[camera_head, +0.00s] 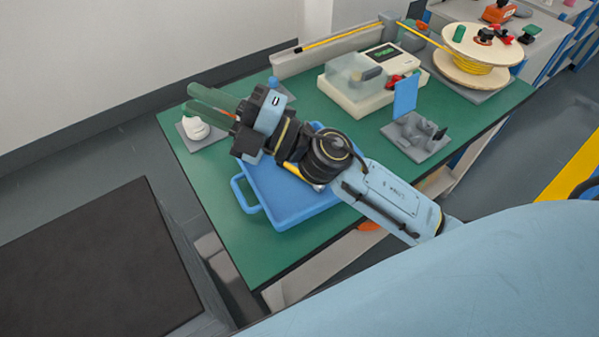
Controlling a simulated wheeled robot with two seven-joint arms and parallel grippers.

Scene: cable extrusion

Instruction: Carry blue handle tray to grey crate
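The blue handle tray (282,200) lies on the green table near its front edge. Its left handle (243,197) sticks out clear. My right arm crosses above the tray and hides its upper part and right side. My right gripper (190,98) is past the tray's far left corner, near a small white object on the table. Its two greenish fingers are apart, and I see nothing held between them. My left gripper is not in view. I cannot make out a grey crate for certain.
The green table (300,258) also bears a grey parts holder (415,140) with a blue panel, a cream machine (365,95), a yellow cable spool (480,48) and a white object (196,128). A black-topped surface (95,265) is at the lower left.

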